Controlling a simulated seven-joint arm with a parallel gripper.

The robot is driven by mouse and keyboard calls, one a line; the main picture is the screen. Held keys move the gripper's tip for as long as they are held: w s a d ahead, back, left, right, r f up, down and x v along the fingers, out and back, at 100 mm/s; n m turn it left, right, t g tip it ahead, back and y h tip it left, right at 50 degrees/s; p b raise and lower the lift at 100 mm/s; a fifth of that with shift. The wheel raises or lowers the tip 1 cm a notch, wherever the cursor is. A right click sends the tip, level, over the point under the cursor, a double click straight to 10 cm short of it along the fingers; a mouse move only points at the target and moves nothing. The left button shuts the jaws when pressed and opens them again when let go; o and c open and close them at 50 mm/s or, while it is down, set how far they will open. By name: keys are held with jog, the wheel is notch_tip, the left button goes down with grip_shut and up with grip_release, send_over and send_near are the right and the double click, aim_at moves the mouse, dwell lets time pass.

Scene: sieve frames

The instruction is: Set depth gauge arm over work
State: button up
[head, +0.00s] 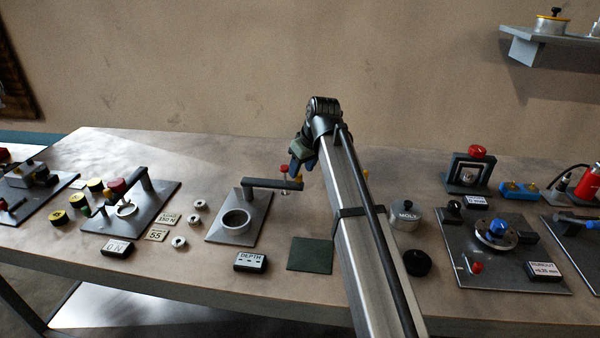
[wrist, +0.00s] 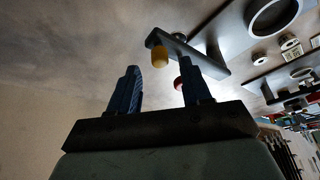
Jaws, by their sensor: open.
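The depth gauge arm (head: 268,183) is a dark bar on a post at the back of a grey plate (head: 215,235). In the head view it points right, its free end past the plate and not over the round ring (head: 236,221) on the plate. A red-and-yellow piece (head: 285,170) and a thin plunger are near that end. In the wrist view the arm (wrist: 200,61) carries a yellow knob (wrist: 159,57) and a red piece (wrist: 179,83). My gripper (head: 298,165) is open, near the free end; its blue fingers (wrist: 160,75) show the yellow knob between them, apparently untouched.
A DEPTH display (head: 250,262) showing dashes and a green mat (head: 310,254) lie in front. Small metal rings (head: 195,220) and another fixture (head: 130,207) are left. A MOLY tin (head: 405,216) and a RUNOUT fixture (head: 497,235) are right of my arm.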

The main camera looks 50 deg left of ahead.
jog(key=shift+x, duration=1.35)
jog(key=shift+c, duration=0.3)
grip_shut()
